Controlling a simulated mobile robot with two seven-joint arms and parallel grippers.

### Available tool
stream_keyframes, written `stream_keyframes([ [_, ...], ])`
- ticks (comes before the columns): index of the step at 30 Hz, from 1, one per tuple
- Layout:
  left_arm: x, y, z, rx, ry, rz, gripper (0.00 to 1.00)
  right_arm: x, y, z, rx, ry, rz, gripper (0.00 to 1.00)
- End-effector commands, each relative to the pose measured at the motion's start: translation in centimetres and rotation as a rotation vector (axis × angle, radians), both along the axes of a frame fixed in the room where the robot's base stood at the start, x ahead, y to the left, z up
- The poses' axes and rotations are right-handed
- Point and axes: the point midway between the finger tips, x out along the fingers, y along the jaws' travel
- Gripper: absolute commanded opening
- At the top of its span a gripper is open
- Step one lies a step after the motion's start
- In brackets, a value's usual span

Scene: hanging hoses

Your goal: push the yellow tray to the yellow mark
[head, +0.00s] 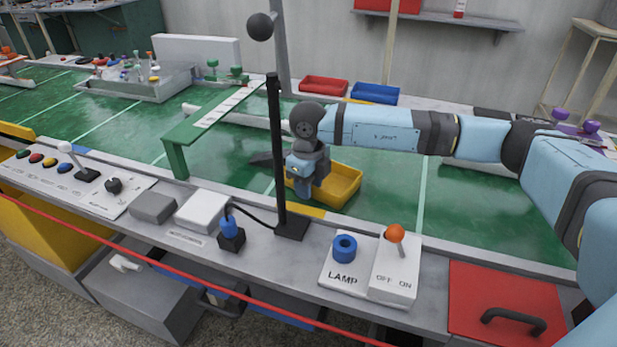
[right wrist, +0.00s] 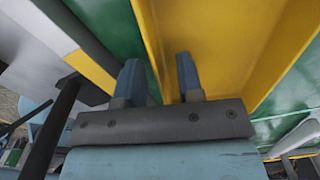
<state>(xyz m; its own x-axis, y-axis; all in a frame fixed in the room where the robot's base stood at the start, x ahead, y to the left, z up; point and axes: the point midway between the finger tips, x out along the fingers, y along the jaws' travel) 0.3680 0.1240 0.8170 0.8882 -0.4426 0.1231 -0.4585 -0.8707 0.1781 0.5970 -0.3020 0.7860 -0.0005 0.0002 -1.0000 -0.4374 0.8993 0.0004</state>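The yellow tray (head: 343,190) sits on the green belt surface, just right of the black pole in the head view. My right gripper (head: 300,188) points down at the tray's left end and hides part of it. In the right wrist view my right gripper (right wrist: 159,78) has its two fingers apart, one on each side of the yellow tray's wall (right wrist: 152,35); I cannot tell whether they touch it. A yellow mark (head: 306,211) shows on the belt's near edge, beside the tray. Another yellow strip (head: 357,101) lies on the far edge. My left gripper is out of view.
A black pole (head: 277,150) stands on the near ledge, close to my right gripper. A green arch (head: 210,120) spans the belt to the left. A lamp switch box (head: 393,270) and a red panel (head: 500,295) are at the front right. The belt right of the tray is clear.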

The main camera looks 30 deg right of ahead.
Motion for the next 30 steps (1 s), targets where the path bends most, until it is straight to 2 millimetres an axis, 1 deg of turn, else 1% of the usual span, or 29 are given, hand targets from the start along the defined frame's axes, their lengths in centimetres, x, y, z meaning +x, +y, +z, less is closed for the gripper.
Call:
stream_keyframes([
  [8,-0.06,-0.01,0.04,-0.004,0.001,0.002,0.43,0.00,0.01,-0.10,0.000,0.000,0.000,0.34],
  [11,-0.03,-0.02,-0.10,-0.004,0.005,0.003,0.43,0.00,0.01,-0.09,0.000,0.000,0.000,0.13],
  [12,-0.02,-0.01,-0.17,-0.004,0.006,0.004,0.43,0.00,0.01,-0.09,0.000,0.000,0.000,0.04],
  [13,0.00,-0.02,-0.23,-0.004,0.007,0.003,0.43,0.00,0.01,-0.09,0.000,0.000,0.000,0.00],
  [22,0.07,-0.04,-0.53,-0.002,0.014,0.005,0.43,0.14,-0.12,-0.09,0.000,0.000,-0.001,0.00],
  [30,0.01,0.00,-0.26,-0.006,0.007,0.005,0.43,0.78,-0.72,-0.08,0.000,0.000,-0.003,0.00],
])
